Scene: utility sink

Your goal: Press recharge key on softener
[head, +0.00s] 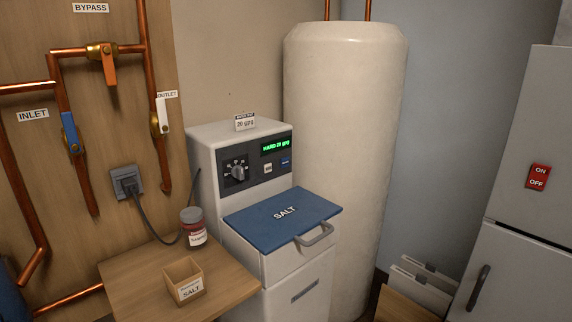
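The softener (215,145) is a pale cabinet in the middle of the head view. Its dark control panel (252,182) faces front. The key labels are too small to read, so I cannot tell which is the recharge key. A blue lid (260,222) marked SALT lies closed in front of and below the panel. Neither of my grippers is in view.
The lid's handle (315,234) juts forward. A tall tank (345,130) stands behind right. Copper pipes with valves (108,70) line the left wall.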

